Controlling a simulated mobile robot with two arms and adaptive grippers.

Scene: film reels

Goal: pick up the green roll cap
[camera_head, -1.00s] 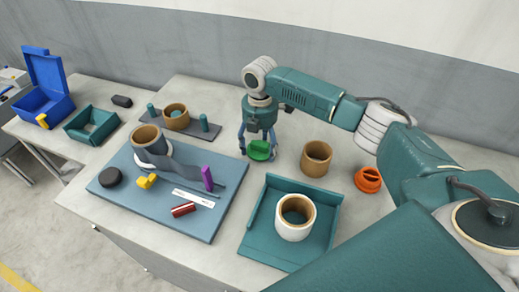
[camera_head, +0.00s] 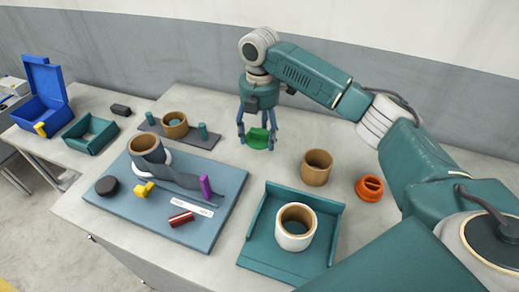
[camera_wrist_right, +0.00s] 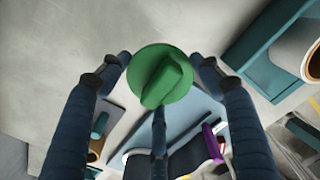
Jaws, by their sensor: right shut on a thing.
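The green roll cap (camera_head: 258,139) is a round disc with a raised grip bar. It sits between the fingers of my right gripper (camera_head: 258,135), which is shut on it, and appears held above the table. In the right wrist view the cap (camera_wrist_right: 162,75) fills the space between the blue fingers of my right gripper (camera_wrist_right: 163,80), its bar upward to the camera. My left gripper is not in view.
An orange cap (camera_head: 370,188) and a brown roll (camera_head: 316,167) stand to the right. A teal tray (camera_head: 262,248) holds a white roll with a brown core (camera_head: 294,240). A blue-grey mat (camera_head: 140,214) with several items lies left. Bare table surrounds the brown roll.

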